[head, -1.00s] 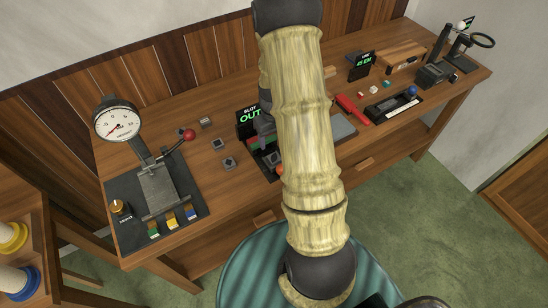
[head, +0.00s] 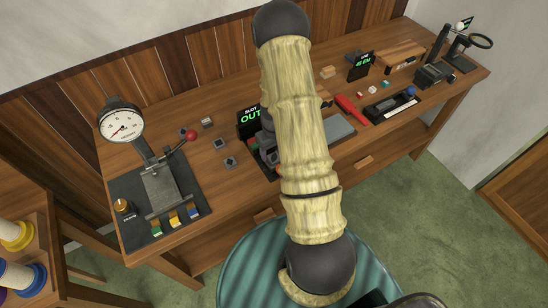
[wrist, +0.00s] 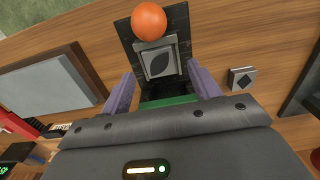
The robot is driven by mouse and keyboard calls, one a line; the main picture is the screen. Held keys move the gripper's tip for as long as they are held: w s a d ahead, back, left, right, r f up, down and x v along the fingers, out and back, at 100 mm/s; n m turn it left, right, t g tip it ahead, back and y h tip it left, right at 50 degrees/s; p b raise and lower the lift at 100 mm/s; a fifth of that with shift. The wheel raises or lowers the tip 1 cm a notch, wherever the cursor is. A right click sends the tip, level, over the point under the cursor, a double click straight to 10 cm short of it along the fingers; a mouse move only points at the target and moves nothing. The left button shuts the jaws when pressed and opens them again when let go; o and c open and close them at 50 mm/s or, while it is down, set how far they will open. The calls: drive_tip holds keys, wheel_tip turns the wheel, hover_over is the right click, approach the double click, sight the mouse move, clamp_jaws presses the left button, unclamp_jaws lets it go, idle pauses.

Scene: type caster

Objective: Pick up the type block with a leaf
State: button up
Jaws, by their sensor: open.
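In the head view my arm covers most of the tray, and I cannot clearly make out the leaf block there.
A block with a diamond (wrist: 242,78) lies on the wood right of the tray. Several loose blocks, one here (head: 220,144), lie left of the "OUT" display (head: 250,117). A gauge press (head: 160,185) stands at left. A grey plate (head: 338,128) lies right of my arm.

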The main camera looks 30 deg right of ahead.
drive_tip(key=shift+f+p, duration=0.5)
drive_tip(key=shift+f, duration=1.1)
drive_tip(key=c, duration=1.2)
wheel_tip(320, 180, up, 10)
drive_tip(key=b, duration=0.3)
